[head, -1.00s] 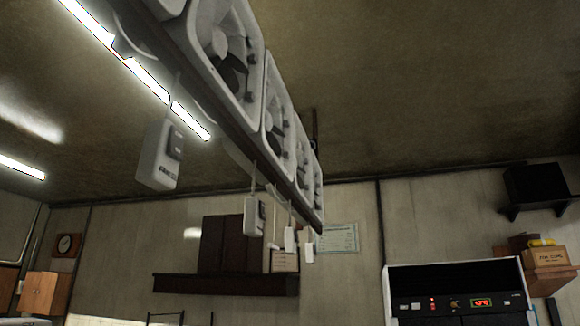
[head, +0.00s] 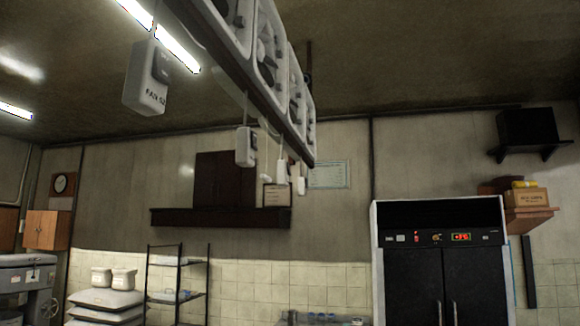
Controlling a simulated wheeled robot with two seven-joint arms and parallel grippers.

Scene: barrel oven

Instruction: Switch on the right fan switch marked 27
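Several white switch boxes hang on cords below a row of ceiling fans (head: 268,50). The nearest switch box (head: 143,92) hangs at upper left. It has a dark rocker on its side and a label that begins with "FAN"; its number is hard to read. A second switch box (head: 245,148) hangs farther off, also with a dark rocker. Two smaller boxes hang beyond it, one at centre (head: 282,174) and one just right of it (head: 301,186); their marks are too small to read. I cannot tell which box is marked 27. Neither gripper is in view.
A tall black two-door cabinet with a red display (head: 440,262) stands at right. A dark wall cupboard and shelf (head: 222,218) are on the back wall. Stacked white sacks (head: 105,303) and a black rack (head: 178,262) stand at lower left.

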